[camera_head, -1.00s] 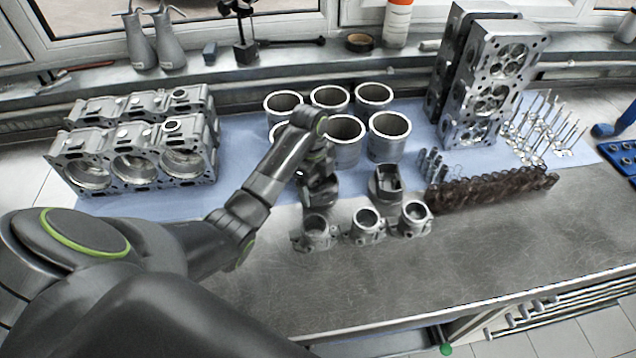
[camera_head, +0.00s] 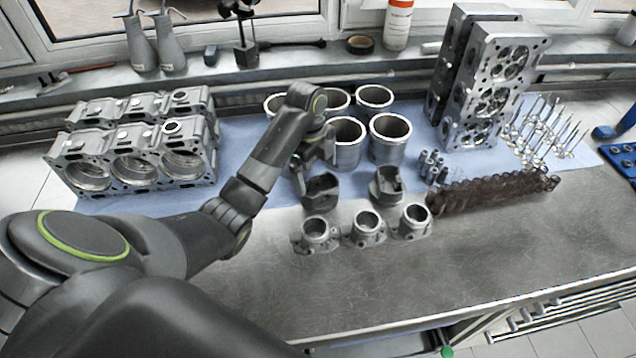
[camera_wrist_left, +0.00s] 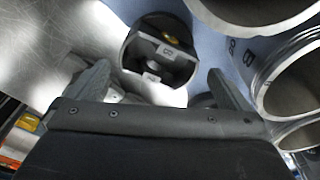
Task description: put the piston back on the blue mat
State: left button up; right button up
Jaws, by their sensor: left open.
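A dark grey piston (camera_head: 320,190) stands at the front edge of the blue mat (camera_head: 235,150). In the left wrist view the piston (camera_wrist_left: 160,55) shows its hollow side, with blue mat to its right and bare metal to its left. A second similar piston (camera_head: 387,186) stands to its right in the head view. My left gripper (camera_head: 315,158) is open and empty just behind and above the first piston. In the wrist view its fingers (camera_wrist_left: 158,88) are spread, with the piston beyond them, apart from it. My right gripper is not in view.
Several cylinder liners (camera_head: 388,138) stand close behind the pistons. Several small flanged metal housings (camera_head: 366,228) stand in front on bare metal. A brown camshaft-like row (camera_head: 490,190) lies to the right, an engine block (camera_head: 130,155) to the left. The front worktop (camera_head: 430,270) is clear.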

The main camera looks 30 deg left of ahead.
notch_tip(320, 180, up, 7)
jog(key=p, duration=0.5)
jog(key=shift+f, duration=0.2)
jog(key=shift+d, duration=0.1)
